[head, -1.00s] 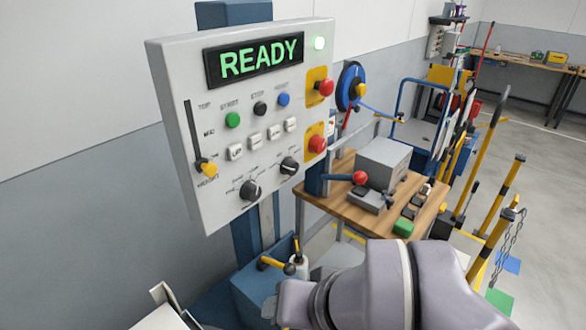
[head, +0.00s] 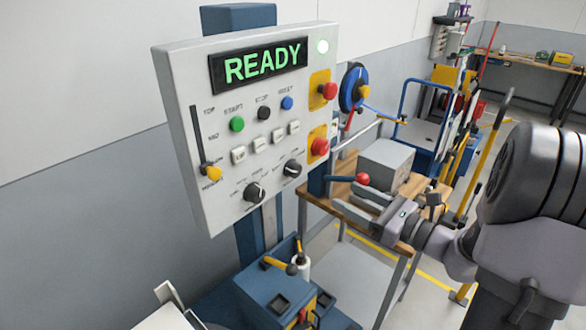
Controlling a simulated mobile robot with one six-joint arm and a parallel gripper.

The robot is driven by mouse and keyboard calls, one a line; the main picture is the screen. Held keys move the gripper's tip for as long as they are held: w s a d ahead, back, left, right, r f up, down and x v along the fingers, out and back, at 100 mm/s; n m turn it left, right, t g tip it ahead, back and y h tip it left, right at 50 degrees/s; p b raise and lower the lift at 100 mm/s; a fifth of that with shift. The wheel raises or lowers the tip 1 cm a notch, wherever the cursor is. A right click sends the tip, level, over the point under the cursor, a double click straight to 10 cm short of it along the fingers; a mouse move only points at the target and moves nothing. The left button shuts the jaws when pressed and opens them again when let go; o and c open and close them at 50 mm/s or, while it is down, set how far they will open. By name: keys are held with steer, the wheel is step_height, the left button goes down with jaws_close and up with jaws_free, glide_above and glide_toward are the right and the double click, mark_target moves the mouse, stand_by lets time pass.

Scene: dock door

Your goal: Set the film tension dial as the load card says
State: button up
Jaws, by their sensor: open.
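A light grey control panel (head: 215,130) on a blue column shows two black dials near its bottom edge, a left dial (head: 255,193) and a right dial (head: 292,168). Their labels and scales are too small to read, so I cannot tell which is film tension. The panel display (head: 258,66) reads READY in green. I cannot make out a load card. My gripper (head: 347,202) is open and empty, to the right of and below the right dial, apart from the panel. Its fingers point left toward the panel.
The panel also has a yellow-tipped slider (head: 213,172), several buttons and two red mushroom buttons. A blue box (head: 275,290) with a yellow-handled lever stands below. A wooden bench (head: 340,192) with a grey box (head: 385,163) is behind my gripper. Floor shows at the right.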

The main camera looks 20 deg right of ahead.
mark_target(298, 171)
steer(key=b+x, duration=0.1)
steer(key=x, duration=1.4)
steer(key=shift+w+a+b, duration=0.1)
steer(key=shift+a+b, duration=0.1)
steer(key=shift+b, duration=0.2)
jaws_close()
